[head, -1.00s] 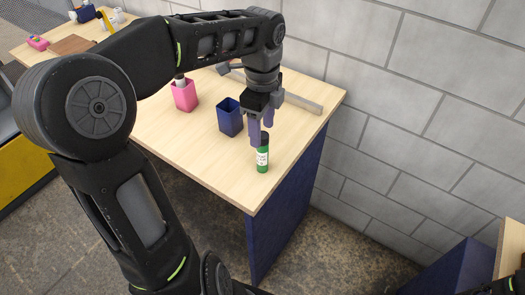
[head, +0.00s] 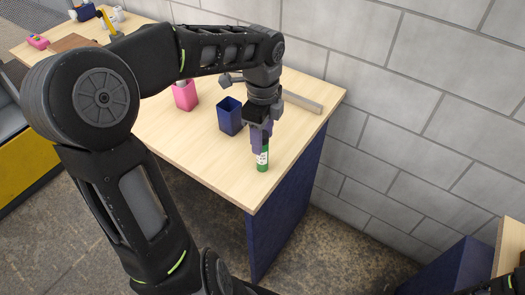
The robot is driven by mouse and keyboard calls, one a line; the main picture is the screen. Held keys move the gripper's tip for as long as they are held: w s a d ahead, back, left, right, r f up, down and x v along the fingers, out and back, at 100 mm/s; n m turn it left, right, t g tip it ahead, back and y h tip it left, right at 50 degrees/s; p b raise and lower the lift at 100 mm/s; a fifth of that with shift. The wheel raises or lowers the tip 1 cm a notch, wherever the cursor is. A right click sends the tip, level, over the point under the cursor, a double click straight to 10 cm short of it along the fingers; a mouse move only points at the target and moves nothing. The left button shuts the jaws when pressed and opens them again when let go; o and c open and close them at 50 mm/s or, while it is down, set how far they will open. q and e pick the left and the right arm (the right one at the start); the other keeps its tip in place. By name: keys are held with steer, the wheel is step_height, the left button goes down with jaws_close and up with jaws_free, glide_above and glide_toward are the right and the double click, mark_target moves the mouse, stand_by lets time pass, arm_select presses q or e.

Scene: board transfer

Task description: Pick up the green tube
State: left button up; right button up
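The green tube (head: 262,162) stands upright near the right front edge of the wooden table, with a white label on its side. My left gripper (head: 262,143) points down over it, with its purple fingers at the tube's upper part. The fingers hide the tube's dark top, and I cannot tell whether they press on it or stand apart from it. My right gripper is not in view; only a bit of dark arm shows at the lower right corner.
A dark blue open box (head: 229,118) stands just left of the tube, and a pink box (head: 185,97) farther left. A pale bar (head: 302,103) lies behind along the wall side. The table (head: 215,165) is bare in front of the boxes.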

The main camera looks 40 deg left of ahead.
arm_select(q)
jaws_close()
stand_by(1.1)
